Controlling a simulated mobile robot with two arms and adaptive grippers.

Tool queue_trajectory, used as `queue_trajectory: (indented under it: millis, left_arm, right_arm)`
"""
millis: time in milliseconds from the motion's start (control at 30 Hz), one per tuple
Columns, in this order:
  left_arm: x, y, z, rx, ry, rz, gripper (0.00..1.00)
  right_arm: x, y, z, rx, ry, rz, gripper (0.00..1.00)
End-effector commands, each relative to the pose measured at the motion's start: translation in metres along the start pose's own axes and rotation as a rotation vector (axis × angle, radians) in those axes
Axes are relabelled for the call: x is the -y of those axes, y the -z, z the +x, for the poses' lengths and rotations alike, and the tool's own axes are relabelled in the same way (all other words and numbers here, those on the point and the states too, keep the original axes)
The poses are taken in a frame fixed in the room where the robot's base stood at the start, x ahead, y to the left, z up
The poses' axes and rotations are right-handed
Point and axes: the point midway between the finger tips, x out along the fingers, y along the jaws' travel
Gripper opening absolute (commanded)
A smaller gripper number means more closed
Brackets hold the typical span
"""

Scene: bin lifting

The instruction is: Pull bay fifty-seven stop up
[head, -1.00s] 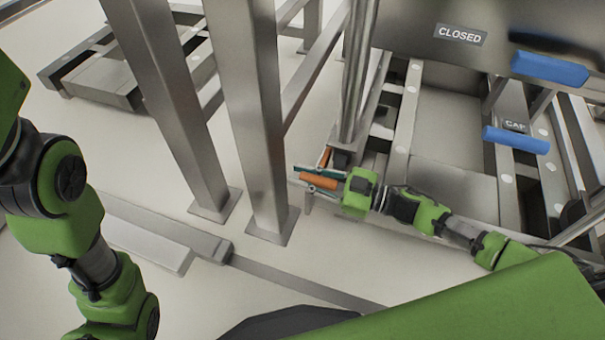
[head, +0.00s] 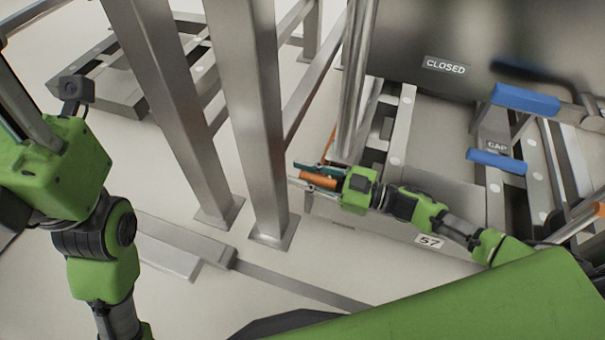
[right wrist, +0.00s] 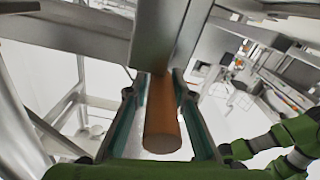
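An orange round handle (head: 319,180) lies at the foot of a steel post beside the bay marked 57 (head: 429,241). My right gripper (head: 316,178) is around it, with one finger on each side. In the right wrist view the orange handle (right wrist: 162,125) runs lengthwise between the teal-lined fingers, its round end towards my palm. A gap shows beside the handle, so the fingers look open around it. A thin orange bar (head: 333,143) shows above the gripper. My left gripper is at the upper left edge of the head view, mostly cut off.
Two thick steel posts (head: 255,120) stand just left of my right gripper. A dark panel marked CLOSED (head: 445,65) is behind. Blue handles (head: 525,99) and a CAP label (head: 497,145) are at the right. Another orange piece (head: 590,220) shows at the right edge. Pale floor lies in front.

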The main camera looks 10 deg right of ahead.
Motion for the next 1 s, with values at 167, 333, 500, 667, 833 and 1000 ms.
queue_trajectory:
  millis: [167,333,500,667,833,1000]
  left_arm:
    - [0.0,0.0,0.001,-0.001,0.0,0.0,0.4]
    - [0.0,0.0,0.001,0.0,0.0,0.0,0.4]
    - [0.0,0.0,0.0,0.001,-0.001,0.0,0.4]
    - [0.0,0.0,0.0,0.0,0.0,0.0,0.4]
    - [0.0,0.0,0.0,0.0,0.0,0.0,0.4]
    - [0.0,0.0,0.0,0.0,0.0,0.0,0.4]
  right_arm:
    - [-0.001,0.001,0.0,0.001,-0.001,-0.002,0.36]
    - [0.0,-0.001,0.0,0.004,-0.001,-0.001,0.36]
    - [0.0,-0.002,-0.013,0.007,-0.001,0.0,0.36]
    - [0.0,-0.003,-0.044,0.01,-0.001,0.001,0.36]
    - [0.0,-0.002,-0.081,0.008,-0.001,-0.001,0.36]
    - [0.0,-0.001,-0.107,0.005,-0.001,0.0,0.36]
